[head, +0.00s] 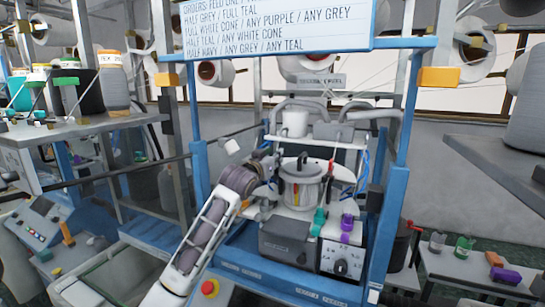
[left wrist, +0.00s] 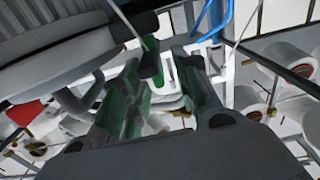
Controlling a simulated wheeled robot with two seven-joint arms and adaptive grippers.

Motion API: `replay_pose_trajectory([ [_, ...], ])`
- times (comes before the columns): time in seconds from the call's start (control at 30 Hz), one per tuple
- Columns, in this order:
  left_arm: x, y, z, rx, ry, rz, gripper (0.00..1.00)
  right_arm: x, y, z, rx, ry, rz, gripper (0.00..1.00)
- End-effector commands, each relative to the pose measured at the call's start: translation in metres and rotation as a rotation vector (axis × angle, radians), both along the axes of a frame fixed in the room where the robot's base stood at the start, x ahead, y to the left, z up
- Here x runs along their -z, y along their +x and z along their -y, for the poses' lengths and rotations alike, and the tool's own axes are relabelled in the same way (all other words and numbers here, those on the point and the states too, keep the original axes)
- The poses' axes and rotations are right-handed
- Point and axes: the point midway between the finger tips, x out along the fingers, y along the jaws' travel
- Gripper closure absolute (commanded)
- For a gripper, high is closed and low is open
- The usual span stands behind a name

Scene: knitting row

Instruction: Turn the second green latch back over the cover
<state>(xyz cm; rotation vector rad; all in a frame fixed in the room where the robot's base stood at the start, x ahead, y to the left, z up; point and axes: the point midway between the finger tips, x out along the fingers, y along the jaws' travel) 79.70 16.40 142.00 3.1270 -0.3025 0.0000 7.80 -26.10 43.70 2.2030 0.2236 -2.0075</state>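The cover (head: 302,165) is the round grey lid on the pot-like cylinder (head: 302,190) in the middle of the blue-framed machine. My left gripper (head: 272,160) is at the left side of this lid. In the left wrist view its two fingers stand apart, with clear space between them (left wrist: 163,95). A dark lever with a green part (left wrist: 151,46), possibly the green latch, shows just beyond the gap between the fingers; I cannot tell whether a finger touches it. In the head view the latch beside the lid is too small or hidden to make out. My right gripper is in neither view.
A teal piece (head: 319,219) and a purple piece (head: 347,225) stand on the box in front of the cylinder. Blue posts (head: 402,150) flank the machine. Hoses (head: 370,114) and a white shelf (head: 325,143) are behind the lid.

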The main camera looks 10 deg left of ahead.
Motion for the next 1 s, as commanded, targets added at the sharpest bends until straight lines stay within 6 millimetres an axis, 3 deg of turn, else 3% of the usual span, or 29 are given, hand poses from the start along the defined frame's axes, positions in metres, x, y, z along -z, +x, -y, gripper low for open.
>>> replay_pose_trajectory([
  [0.33,0.0007,0.0012,0.0001,0.000,0.000,-0.001,0.70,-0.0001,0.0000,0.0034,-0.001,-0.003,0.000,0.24],
  [0.57,0.0007,0.0011,0.0001,0.000,0.000,-0.001,1.00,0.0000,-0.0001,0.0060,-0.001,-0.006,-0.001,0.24],
  [1.0,0.0009,0.0009,0.0005,-0.016,-0.001,-0.001,1.00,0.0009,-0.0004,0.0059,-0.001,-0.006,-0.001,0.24],
])
